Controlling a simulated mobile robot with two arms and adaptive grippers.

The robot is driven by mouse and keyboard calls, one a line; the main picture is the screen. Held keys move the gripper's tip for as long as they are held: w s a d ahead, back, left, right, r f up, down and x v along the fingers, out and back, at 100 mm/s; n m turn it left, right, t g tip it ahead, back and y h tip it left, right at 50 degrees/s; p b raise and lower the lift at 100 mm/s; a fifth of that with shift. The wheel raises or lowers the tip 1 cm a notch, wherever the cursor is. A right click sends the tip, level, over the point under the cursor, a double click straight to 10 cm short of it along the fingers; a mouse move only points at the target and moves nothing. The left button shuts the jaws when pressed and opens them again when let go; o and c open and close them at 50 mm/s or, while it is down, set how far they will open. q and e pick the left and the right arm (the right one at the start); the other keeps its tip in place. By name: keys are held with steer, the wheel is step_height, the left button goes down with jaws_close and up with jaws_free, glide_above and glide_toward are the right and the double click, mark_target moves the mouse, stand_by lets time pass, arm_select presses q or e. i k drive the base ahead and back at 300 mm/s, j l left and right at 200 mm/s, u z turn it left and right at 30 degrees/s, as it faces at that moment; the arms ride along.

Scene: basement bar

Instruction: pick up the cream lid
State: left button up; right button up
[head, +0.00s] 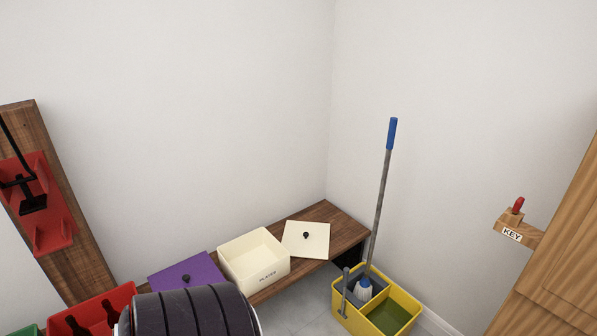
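The cream lid (318,242) is a flat square with a small black knob in its middle. It lies knob up on the right part of a low wooden bench (345,226), near the corner of the walls. Neither of my grippers shows in the head view.
A purple lid (205,268) with a black knob lies left of the box. A red crate (120,296) holds dark bottles. A yellow mop bucket (405,300) with an upright blue-tipped mop (380,195) stands right of the bench. A KEY-labelled wooden holder (512,234) is at right.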

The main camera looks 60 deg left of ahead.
mark_target(308, 240)
steer(key=i+u, duration=0.1)
steer(key=u, duration=0.4)
steer(key=l+u, duration=0.15)
steer(key=u, duration=0.35)
steer(key=i+l+u, duration=0.15)
steer(key=u, duration=0.35)
steer(key=l+u, duration=0.1)
steer(key=u, duration=0.4)
